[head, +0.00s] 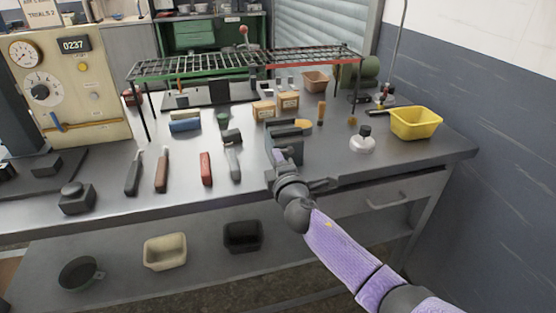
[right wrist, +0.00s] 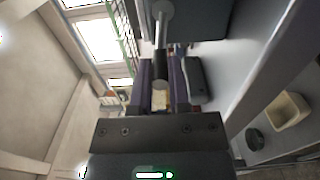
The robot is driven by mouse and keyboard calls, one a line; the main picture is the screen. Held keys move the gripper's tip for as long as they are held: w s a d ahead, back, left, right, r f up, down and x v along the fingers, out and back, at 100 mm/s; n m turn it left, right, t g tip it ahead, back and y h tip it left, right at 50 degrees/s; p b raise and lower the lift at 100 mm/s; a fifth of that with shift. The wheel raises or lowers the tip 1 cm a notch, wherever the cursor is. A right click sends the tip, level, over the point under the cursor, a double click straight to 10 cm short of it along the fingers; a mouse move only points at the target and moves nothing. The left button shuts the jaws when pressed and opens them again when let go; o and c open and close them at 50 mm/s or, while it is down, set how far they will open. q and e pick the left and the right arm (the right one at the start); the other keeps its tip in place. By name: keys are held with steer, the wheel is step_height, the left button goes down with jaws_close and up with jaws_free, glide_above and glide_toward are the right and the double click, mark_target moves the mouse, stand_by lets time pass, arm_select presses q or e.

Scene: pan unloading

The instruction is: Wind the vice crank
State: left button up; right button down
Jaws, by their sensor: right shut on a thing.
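The dark grey vice (head: 289,141) stands at the front edge of the workbench, right of the middle in the head view. My right gripper (head: 283,165) reaches its front from the lower right and largely hides the crank there. In the right wrist view, the purple-sided fingers of my right gripper (right wrist: 161,92) are shut around the dark grip of the crank (right wrist: 160,65). A bright metal bar of the crank (right wrist: 161,30) runs on from the grip to a rounded end. The crank's exact angle is hard to tell. My left gripper is out of view.
The workbench (head: 330,178) has several hand tools left of the vice. A wire rack (head: 200,66) spans the back. Bins (head: 165,251) sit on the lower shelf.

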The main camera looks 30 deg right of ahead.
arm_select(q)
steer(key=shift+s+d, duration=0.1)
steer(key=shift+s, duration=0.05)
arm_select(e)
steer(key=c, duration=0.6)
jaws_free()
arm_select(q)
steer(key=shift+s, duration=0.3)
arm_select(e)
steer(key=shift+s+a, duration=0.1)
steer(key=shift+s, duration=0.3)
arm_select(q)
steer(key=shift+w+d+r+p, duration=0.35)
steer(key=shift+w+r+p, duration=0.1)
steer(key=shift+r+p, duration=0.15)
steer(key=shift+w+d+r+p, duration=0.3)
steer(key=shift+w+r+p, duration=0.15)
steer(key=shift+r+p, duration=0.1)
arm_select(e)
steer(key=v, duration=0.9)
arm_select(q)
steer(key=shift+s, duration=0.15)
